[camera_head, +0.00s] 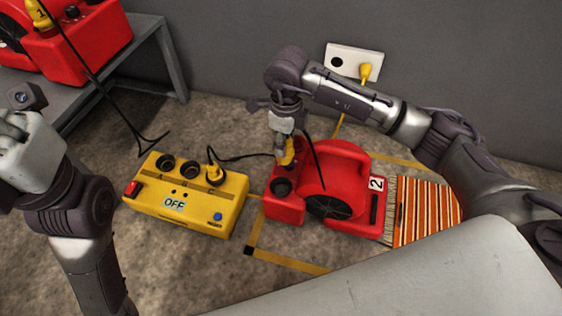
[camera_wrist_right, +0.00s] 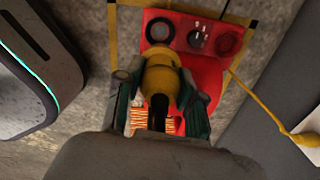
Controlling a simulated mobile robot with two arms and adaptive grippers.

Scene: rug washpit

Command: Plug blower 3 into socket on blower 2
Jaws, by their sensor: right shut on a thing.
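My right gripper (camera_head: 286,150) is shut on a yellow plug (camera_wrist_right: 160,75), which it holds above the front end of red blower 2 (camera_head: 345,165). In the right wrist view the gripper (camera_wrist_right: 162,95) has a finger on each side of the plug. Blower 2 (camera_wrist_right: 185,22) shows a dark round socket (camera_wrist_right: 158,30) just beyond the plug; the same end shows in the head view as a dark socket (camera_head: 280,187). The plug's tip hides part of this area, and I cannot tell whether it touches. My left gripper (camera_head: 14,130) is at the left edge, its fingers unclear.
A yellow power box (camera_head: 185,205) reading OFF stands left of blower 2, with one yellow plug (camera_head: 213,172) inserted. Another red blower (camera_head: 85,45) is on a grey bench (camera_head: 160,60), with a cable hanging down. A wall socket (camera_head: 352,60) and striped rug (camera_head: 425,212) are right.

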